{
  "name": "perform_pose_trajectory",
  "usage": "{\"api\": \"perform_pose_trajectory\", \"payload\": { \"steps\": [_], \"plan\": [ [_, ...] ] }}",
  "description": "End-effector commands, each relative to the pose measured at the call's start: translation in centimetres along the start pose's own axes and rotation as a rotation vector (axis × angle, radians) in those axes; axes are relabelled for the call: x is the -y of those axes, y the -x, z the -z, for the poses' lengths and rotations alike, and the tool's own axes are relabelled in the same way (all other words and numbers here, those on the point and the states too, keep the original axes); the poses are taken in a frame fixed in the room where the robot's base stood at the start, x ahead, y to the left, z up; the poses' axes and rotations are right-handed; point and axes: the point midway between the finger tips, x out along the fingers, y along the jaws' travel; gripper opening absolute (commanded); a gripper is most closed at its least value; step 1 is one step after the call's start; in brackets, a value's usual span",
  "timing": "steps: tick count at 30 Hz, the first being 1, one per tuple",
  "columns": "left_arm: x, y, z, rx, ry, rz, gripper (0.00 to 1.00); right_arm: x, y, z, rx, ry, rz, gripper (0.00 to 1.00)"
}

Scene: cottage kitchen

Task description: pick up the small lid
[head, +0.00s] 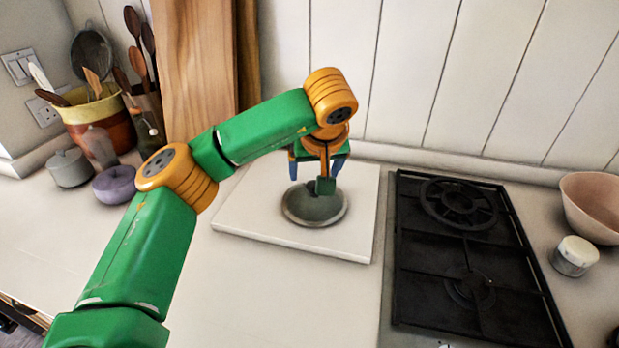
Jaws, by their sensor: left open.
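A round grey metal piece (312,211), which looks like the small lid, lies flat on a white board (240,220) on the counter. My left gripper (316,174) points down just above its far part, with the two blue fingers apart, one on each side. My right gripper is out of view.
A black gas hob (470,260) is right of the board. A pink bowl (597,207) and a white-lidded jar (574,256) stand beyond it. Small grey (70,170) and purple (115,185) pots and utensil crocks stand at left. Wooden boards (195,70) lean behind.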

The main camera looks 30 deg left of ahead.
Motion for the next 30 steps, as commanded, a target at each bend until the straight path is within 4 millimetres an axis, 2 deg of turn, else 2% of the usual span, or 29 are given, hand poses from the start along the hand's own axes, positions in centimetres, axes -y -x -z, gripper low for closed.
{"api": "perform_pose_trajectory", "payload": {
  "steps": [5, 9, 12, 19, 20, 28, 29, 30],
  "plan": [
    [-0.1, -2.2, 0.1, 0.005, -0.001, 0.004, 0.84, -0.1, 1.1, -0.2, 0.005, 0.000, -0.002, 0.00],
    [-0.5, -4.9, 0.2, 0.006, 0.000, 0.005, 0.84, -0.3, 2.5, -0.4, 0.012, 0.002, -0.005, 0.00],
    [-0.5, -6.5, 0.1, 0.004, 0.000, 0.002, 0.84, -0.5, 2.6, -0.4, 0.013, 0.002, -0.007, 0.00],
    [-0.6, -7.0, 0.0, 0.002, -0.001, 0.000, 0.84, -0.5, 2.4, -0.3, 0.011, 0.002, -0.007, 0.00],
    [-0.6, -7.0, 0.0, 0.002, -0.001, 0.000, 0.79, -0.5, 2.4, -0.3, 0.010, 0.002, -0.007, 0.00],
    [-0.6, -7.0, 0.0, 0.002, 0.000, -0.001, 0.06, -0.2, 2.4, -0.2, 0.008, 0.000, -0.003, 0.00],
    [-0.6, -7.0, 0.0, 0.002, 0.000, -0.001, 0.00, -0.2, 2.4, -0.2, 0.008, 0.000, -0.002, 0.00],
    [-0.6, -7.0, 0.0, 0.002, 0.000, -0.001, 0.00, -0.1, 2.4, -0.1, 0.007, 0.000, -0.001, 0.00]
  ]
}}
